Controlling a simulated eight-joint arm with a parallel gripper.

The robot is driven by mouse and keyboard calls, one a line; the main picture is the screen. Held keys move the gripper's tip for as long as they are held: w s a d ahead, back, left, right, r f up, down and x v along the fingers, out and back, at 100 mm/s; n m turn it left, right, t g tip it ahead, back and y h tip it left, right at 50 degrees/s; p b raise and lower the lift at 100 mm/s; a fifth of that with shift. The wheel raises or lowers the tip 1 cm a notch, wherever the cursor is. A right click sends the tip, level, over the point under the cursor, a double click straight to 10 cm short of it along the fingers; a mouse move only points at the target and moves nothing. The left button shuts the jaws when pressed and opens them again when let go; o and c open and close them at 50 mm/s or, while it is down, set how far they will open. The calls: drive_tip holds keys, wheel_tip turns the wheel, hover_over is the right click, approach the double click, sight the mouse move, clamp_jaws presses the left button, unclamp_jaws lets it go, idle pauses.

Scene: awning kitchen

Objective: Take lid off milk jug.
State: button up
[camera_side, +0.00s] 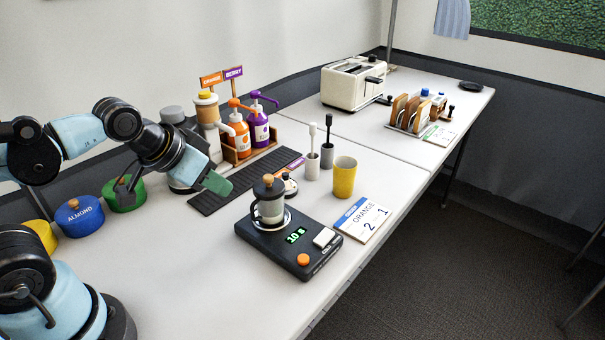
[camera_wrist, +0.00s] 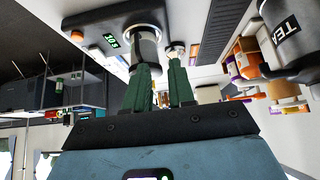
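A small jug (camera_side: 270,208) with a handle stands upright on a black scale (camera_side: 258,235). Its dark lid (camera_side: 267,188) has a tan knob (camera_side: 268,179) on top, and the lid sits on the jug. In the wrist view a grey cylindrical body, likely the same jug (camera_wrist: 146,50), is just beyond my fingertips. My gripper (camera_side: 217,184) has green fingers and is left of the jug, apart from it in the side view. In the wrist view my gripper (camera_wrist: 159,66) is open, with nothing held between its fingers.
Pump bottles (camera_side: 240,137) stand behind a dark slatted mat (camera_side: 240,186). Blue (camera_side: 80,217) and green (camera_side: 124,196) canisters are at left. A toaster (camera_side: 352,87) is far back.

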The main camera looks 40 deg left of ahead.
drive_tip(key=o, duration=1.3)
drive_tip(key=w+d+r+m+g, duration=0.4)
drive_tip(key=w+r+m+g, duration=0.2)
drive_tip(key=w+r, duration=0.25)
drive_tip(key=g, duration=0.1)
hover_over(268, 176)
drive_tip(key=shift+m, duration=0.4)
drive_tip(key=f, duration=0.5)
drive_tip(key=shift+s+d+f, duration=0.15)
drive_tip(key=shift+s+d, duration=0.1)
drive_tip(key=shift+w+a+f, duration=0.1)
drive_tip(key=shift+f, duration=1.25)
drive_tip(key=shift+w+a+f, duration=0.1)
drive_tip(key=shift+f, duration=1.25)
